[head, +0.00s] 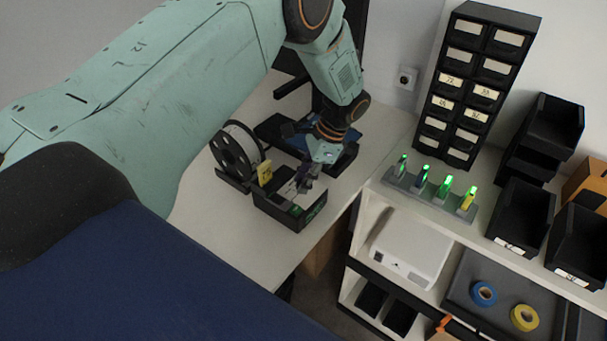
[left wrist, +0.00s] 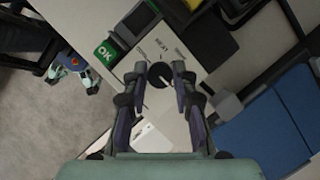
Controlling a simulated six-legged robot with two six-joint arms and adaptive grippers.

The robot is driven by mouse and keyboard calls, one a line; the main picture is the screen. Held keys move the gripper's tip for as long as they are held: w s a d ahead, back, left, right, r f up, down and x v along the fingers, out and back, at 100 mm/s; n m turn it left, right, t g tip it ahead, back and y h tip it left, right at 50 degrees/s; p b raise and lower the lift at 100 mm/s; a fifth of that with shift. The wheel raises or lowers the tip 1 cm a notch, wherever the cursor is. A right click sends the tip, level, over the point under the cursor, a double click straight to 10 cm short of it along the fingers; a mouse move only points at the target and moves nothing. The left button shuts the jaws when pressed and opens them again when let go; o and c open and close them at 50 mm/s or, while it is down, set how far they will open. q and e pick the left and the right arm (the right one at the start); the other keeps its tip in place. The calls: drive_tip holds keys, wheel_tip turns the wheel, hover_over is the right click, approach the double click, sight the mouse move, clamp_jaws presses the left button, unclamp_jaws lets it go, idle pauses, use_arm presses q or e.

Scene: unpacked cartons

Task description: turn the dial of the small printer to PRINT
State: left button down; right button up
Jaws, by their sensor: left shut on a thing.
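The small printer (head: 285,208) is a dark box with a light top, on the white table in the head view. Its pale top (left wrist: 165,45) fills the middle of the left wrist view, with a green OK patch (left wrist: 106,53) at upper left. A dark round dial (left wrist: 158,97) shows between my left gripper's fingers. My left gripper (left wrist: 159,76) is shut on the dial from above; it also shows over the printer in the head view (head: 306,184). Small lettering stands around the dial, too small to read surely. The dial's pointer setting cannot be told.
A black spool (head: 236,152) and a yellow tag (head: 265,172) are close to the printer. A dark tray with blue (left wrist: 265,128) lies beside it. A shelf with a rack of green-lit items (head: 430,193) and drawers (head: 475,85) stands at right.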

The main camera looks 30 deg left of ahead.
use_arm(q)
drive_tip(key=shift+w+r+m, duration=0.15)
drive_tip(key=shift+w+m, duration=0.1)
drive_tip(key=shift+m, duration=0.25)
drive_tip(key=c, duration=1.1)
unclamp_jaws()
drive_tip(key=shift+d, duration=0.15)
drive_tip(key=shift+o, duration=0.2)
drive_tip(key=shift+s, duration=0.1)
drive_tip(key=v, duration=1.1)
drive_tip(key=shift+d+r, duration=0.15)
drive_tip(key=shift+r, duration=0.2)
